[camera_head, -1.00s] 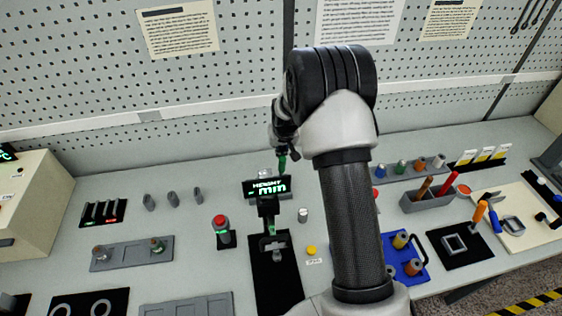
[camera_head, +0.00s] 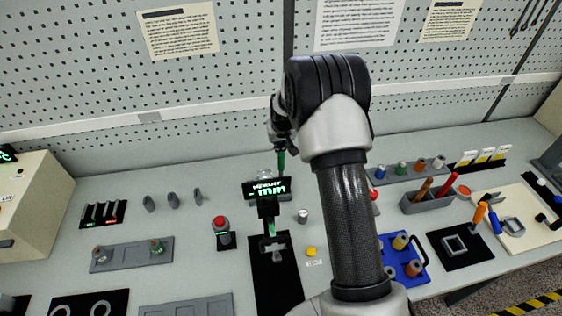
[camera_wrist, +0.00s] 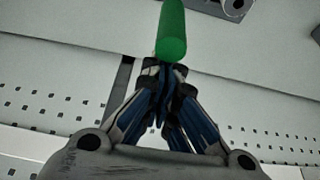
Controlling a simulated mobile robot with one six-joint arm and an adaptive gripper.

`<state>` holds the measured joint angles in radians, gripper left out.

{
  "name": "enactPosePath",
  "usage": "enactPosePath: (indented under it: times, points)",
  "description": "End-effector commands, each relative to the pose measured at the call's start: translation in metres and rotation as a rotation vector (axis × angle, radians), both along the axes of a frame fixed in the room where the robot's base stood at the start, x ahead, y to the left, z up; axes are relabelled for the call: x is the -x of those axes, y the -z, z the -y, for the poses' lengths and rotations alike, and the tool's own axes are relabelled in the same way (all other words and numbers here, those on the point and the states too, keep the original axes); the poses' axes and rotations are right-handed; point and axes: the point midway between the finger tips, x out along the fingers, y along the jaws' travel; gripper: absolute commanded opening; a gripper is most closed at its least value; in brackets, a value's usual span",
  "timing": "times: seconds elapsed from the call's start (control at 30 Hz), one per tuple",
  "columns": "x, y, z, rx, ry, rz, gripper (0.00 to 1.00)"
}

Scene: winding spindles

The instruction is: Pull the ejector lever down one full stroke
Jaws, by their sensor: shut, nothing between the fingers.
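A green cylindrical grip, which looks like the ejector lever's handle, fills the top middle of the wrist view (camera_wrist: 171,32). In the head view, the dark green grip (camera_head: 281,160) stands upright behind the height display (camera_head: 266,188). My gripper (camera_wrist: 164,72) is shut and empty, its fingertips close to the near end of the grip. I cannot tell whether they touch it. In the head view my gripper is mostly hidden by my arm. The lever's pivot and lower part are hidden behind the display.
The display stands on a black base (camera_head: 272,275) with a green part (camera_head: 271,229) below it. A red button (camera_head: 220,224) is to its left; a small metal cylinder (camera_head: 303,215) and a yellow button (camera_head: 310,252) are to its right. A pegboard wall (camera_head: 230,75) rises behind.

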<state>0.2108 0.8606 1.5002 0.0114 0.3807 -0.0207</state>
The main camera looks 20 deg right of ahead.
Motion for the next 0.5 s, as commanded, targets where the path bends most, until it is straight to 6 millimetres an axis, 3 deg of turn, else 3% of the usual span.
enactPosePath:
  times: [0.03, 0.07, 0.5]
  points:
    - [-0.001, 0.028, 0.0, 0.0, 0.0, -0.001, 0.0]
    - [-0.001, 0.028, 0.0, 0.0, 0.0, -0.001, 0.0]
    - [-0.005, -0.011, 0.001, 0.0, 0.0, 0.001, 0.0]
